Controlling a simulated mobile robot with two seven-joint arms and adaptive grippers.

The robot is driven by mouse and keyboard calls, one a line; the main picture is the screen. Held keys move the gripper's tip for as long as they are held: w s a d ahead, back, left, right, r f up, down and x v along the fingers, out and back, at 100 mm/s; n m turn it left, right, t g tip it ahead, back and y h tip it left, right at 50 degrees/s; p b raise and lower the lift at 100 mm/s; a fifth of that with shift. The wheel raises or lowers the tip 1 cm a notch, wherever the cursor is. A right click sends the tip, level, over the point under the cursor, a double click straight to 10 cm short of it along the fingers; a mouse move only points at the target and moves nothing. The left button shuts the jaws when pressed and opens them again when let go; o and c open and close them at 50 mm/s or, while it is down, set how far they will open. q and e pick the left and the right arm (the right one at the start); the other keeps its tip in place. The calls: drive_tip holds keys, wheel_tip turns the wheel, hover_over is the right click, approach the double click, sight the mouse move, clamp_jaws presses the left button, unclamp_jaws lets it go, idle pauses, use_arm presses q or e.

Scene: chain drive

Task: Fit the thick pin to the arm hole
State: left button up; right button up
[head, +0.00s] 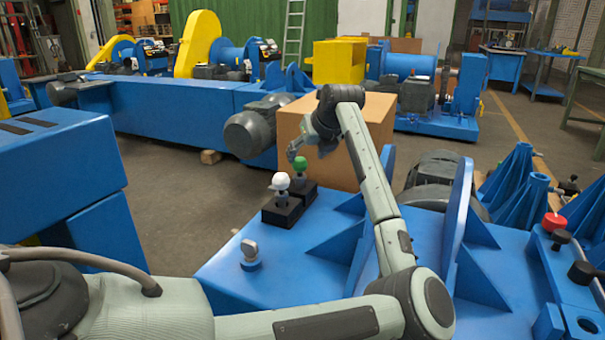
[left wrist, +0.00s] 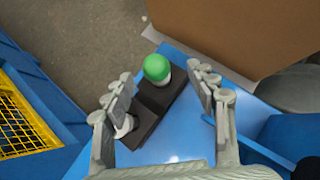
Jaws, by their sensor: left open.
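My left gripper (head: 303,152) is open, pointing down over a green-headed pin (head: 300,164). In the left wrist view the green head (left wrist: 156,68) shows between the spread fingertips (left wrist: 160,76), and I see no grip on it. The pin stands in a black block (head: 304,190). A white-headed pin (head: 281,182) stands upright in a black block (head: 282,212) beside it; in the left wrist view it is partly hidden behind the left finger. I cannot tell which pin is the thick one, nor pick out the arm hole. My right gripper is not in view.
The blocks stand on a blue machine base (head: 235,283) with upright plates (head: 459,215). A grey flat-headed piece (head: 250,250) stands near its front-left. A cardboard box (head: 345,150) is close behind the gripper. A red-topped piece (head: 553,222) is at the right.

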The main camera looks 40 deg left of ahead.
sight(301, 159)
use_arm(q)
drive_tip(key=shift+a+f, duration=0.5)
drive_tip(key=shift+a, duration=0.1)
drive_tip(key=x, duration=0.4)
drive_tip(key=shift+a+f, duration=0.1)
clamp_jaws()
